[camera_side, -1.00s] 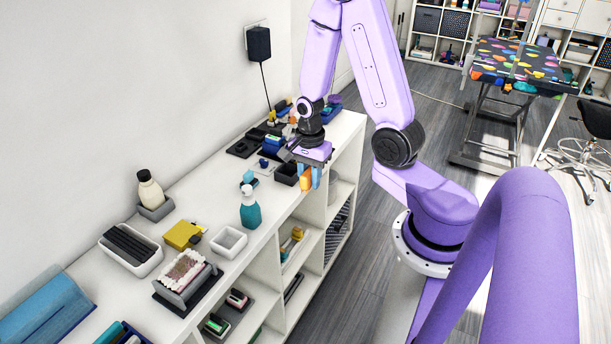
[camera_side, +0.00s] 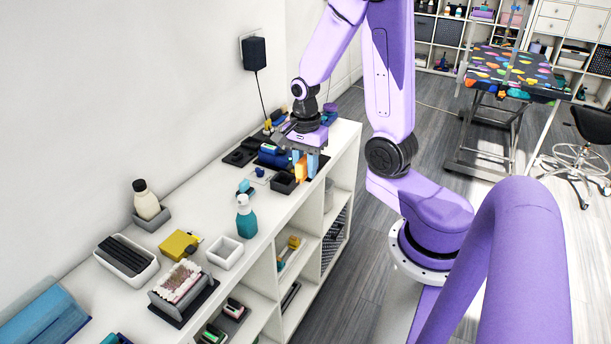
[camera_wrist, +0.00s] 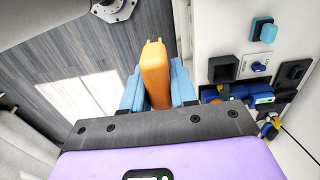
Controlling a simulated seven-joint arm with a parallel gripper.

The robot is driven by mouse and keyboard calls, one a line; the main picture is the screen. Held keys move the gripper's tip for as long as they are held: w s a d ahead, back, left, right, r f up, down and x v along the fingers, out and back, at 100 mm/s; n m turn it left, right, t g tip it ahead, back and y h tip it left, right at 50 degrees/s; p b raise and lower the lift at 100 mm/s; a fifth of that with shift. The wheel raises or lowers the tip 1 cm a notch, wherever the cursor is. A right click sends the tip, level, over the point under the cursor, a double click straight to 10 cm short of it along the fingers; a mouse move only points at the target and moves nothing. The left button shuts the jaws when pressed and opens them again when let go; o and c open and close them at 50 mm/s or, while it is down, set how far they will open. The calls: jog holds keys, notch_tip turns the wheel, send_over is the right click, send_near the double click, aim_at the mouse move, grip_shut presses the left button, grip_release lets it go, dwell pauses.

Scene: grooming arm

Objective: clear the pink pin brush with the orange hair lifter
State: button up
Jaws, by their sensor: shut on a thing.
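The orange hair lifter (camera_side: 301,171) is held between the blue fingers of my gripper (camera_side: 304,164), near the far end of the white counter. In the wrist view the orange hair lifter (camera_wrist: 155,72) stands out between the two blue fingertips, and my gripper (camera_wrist: 158,88) is shut on it. It hangs beside a small black open box, above the counter's front edge. The pin brush (camera_side: 179,282) lies at the near end on a grey cradle with its pad facing up. Its pad looks pinkish, with pale and reddish-brown matter over it. My gripper is well away from it.
A white tray (camera_side: 147,272) holds dark pieces. The black box (camera_side: 283,183) is close to my gripper.

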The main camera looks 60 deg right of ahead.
aim_at(164, 287)
jog(key=w+a+r+n, duration=0.2)
jog(key=w+a+n, duration=0.8)
jog(key=w+a, duration=0.3)
jog(key=w+a+n, duration=0.3)
jog(key=a+n, duration=0.5)
jog(key=a, duration=0.9)
jog(key=shift+s+d+f, duration=0.1)
jog(key=shift+f, duration=2.9)
jog(key=shift+s+f, duration=0.1)
jog(key=shift+f, duration=2.85)
jog(key=shift+f, duration=0.95)
jog(key=shift+a+f, duration=0.1)
jog(key=shift+a, duration=3.25)
